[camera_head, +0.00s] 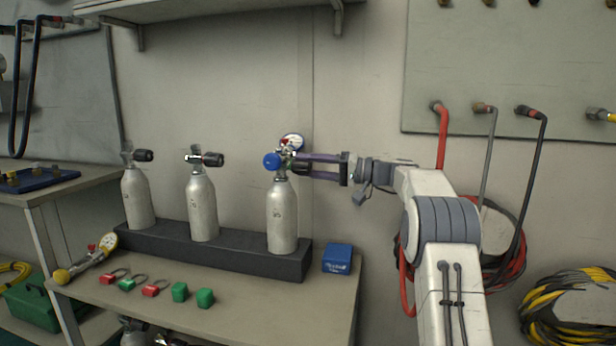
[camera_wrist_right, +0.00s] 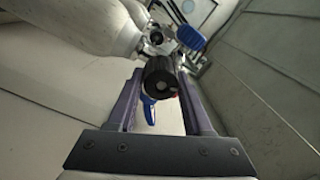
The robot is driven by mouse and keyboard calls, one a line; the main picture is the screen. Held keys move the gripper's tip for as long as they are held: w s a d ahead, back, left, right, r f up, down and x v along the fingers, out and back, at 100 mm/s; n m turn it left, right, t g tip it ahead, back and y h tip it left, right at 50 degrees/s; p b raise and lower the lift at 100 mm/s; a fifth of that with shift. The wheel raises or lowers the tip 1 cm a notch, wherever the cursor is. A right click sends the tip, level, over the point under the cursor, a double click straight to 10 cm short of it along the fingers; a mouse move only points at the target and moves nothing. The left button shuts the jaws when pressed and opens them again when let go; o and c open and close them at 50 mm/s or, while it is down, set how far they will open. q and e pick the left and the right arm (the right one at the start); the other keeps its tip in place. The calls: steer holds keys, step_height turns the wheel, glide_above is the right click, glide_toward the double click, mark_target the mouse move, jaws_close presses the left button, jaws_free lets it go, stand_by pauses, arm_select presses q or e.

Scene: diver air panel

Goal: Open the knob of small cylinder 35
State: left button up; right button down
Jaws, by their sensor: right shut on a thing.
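Three small grey cylinders stand in a dark rack on the bench: a left one (camera_head: 138,197), a middle one (camera_head: 202,206) and a right one (camera_head: 283,215). The markings on them are too small to read surely. The right cylinder has a blue knob (camera_head: 271,161) on its left side, a gauge (camera_head: 292,141) behind its valve, and a black knob on its right side. My right gripper (camera_head: 303,167) reaches in from the right and is shut on this black knob (camera_wrist_right: 162,84), with a finger on either side of it. My left gripper is not in view.
The dark rack (camera_head: 200,250) runs along the bench (camera_head: 250,318). A blue box (camera_head: 337,258) stands right of it. Hoses hang from the wall panel (camera_head: 570,70) at right.

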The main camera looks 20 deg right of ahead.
steer(key=shift+f+n+b, duration=0.1)
steer(key=shift+n+b, duration=0.2)
steer(key=shift+n, duration=0.1)
steer(key=shift+c, duration=1.5)
jaws_free()
steer(key=p+v, duration=0.1)
steer(key=v, duration=0.9)
steer(key=shift+s+d+p, duration=0.2)
steer(key=shift+p, duration=0.2)
